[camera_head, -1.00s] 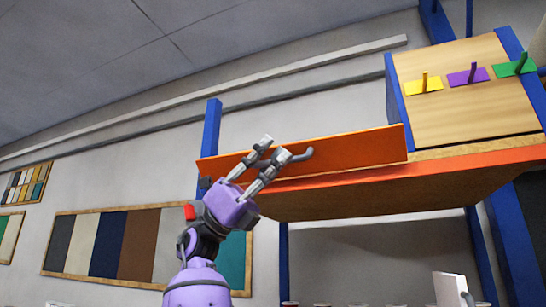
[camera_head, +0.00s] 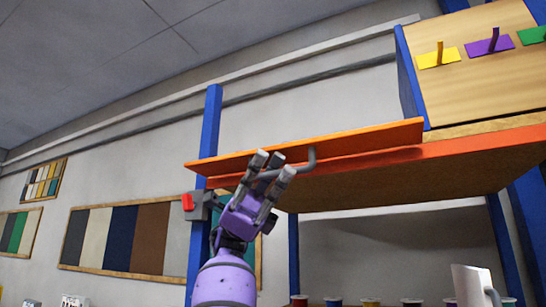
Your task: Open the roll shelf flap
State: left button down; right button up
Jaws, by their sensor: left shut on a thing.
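The roll shelf flap (camera_head: 370,138) is a long orange panel along the front of the high wooden shelf (camera_head: 400,185), at its left part. It shows as a thin, slanting strip above the shelf's orange front edge. A grey bar handle (camera_head: 311,158) stands on its face. My left gripper (camera_head: 268,172) reaches up from below, its fingers closed around the left part of the handle and hiding it there. My right gripper is not in view.
Blue posts (camera_head: 208,135) carry the shelf. Yellow (camera_head: 437,57), purple (camera_head: 490,46) and green (camera_head: 533,36) hooked plates sit on a wooden panel at upper right. A grey box with a red part (camera_head: 192,205) is close left of my gripper. A white object (camera_head: 468,285) stands at lower right.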

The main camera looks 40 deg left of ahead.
pick_arm(q)
jog(key=shift+w+a+f+m+g+y, duration=0.1)
jog(key=shift+w+m+g+y, duration=0.2)
jog(key=shift+m, duration=0.3)
jog(key=shift+w+f+m+y, duration=0.1)
jog(key=shift+f+m+y, duration=0.15)
jog(key=shift+m+y, duration=0.2)
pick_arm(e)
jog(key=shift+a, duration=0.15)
pick_arm(q)
jog(key=c, duration=2.1)
grip_release()
jog(key=shift+w, duration=0.1)
jog(key=shift+w+a+f, duration=0.1)
jog(key=shift+w+f, duration=0.05)
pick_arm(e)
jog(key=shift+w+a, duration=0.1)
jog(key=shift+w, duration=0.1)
